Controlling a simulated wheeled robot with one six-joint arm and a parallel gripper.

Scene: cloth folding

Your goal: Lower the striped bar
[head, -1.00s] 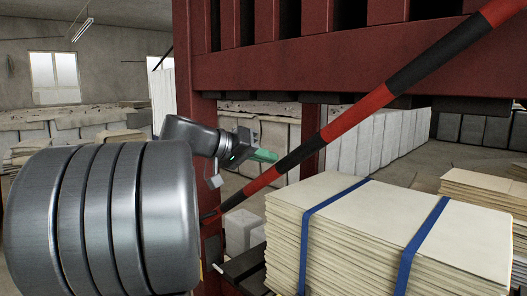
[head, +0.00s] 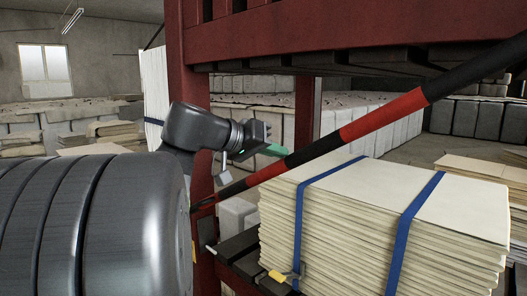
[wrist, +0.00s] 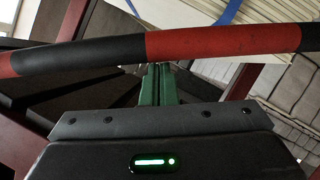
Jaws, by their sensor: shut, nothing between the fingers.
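The red and black striped bar (head: 384,119) slopes across the head view, from a low left end at the red post up to the right edge. It passes in front of the stack of cream sheets. My gripper (head: 274,150) has green fingers and is by the bar's lower part, at its upper side in the head view. In the wrist view the bar (wrist: 222,41) crosses just beyond the tips of the green fingers (wrist: 158,72). The fingers are together with nothing between them. Whether they touch the bar I cannot tell.
The cream stack (head: 350,218) with blue straps (head: 302,220) lies on dark slats at the right. A red frame (head: 195,190) stands beside my arm, with its red beam (head: 300,38) above. A small yellow piece (head: 281,276) is at the stack's front. Wrapped bales stand behind.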

